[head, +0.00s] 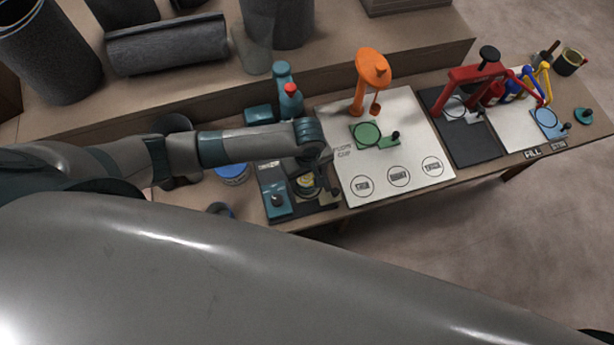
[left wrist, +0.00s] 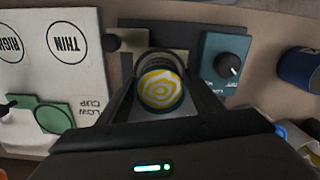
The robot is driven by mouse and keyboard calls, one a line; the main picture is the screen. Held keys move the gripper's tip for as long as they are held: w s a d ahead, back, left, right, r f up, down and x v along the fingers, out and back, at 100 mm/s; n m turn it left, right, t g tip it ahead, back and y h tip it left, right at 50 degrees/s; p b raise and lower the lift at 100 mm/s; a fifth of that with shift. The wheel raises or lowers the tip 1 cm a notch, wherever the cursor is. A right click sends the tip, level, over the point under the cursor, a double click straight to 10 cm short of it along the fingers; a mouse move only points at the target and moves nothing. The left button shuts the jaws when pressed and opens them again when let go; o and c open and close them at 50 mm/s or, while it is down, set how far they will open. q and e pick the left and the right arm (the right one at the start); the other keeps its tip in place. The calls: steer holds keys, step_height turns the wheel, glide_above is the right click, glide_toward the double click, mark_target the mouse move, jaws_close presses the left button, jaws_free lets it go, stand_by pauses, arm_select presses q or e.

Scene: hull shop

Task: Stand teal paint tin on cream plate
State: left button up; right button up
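The paint tin (left wrist: 160,90) has a yellow and white pattern on its top and stands between the two fingers of my left gripper (left wrist: 160,100) in the left wrist view. In the head view the tin (head: 307,184) shows just under my left gripper (head: 320,182). The fingers lie close along both sides of the tin; I cannot tell if they press on it. My right gripper is not in view.
A teal box with a dark knob (head: 278,201) sits on the mat, and a teal lever stand (head: 286,95) rises behind. A blue-topped tin (head: 232,174) stands left. A pale board (head: 410,150) with an orange stand (head: 368,80) and green pad lies right.

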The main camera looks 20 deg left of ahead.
mark_target(308, 185)
arm_select(q)
steer(key=shift+o, duration=0.7)
steer(key=shift+r, duration=0.1)
step_height(308, 185, up, 12)
steer(key=shift+b, duration=0.35)
steer(key=shift+d, duration=0.1)
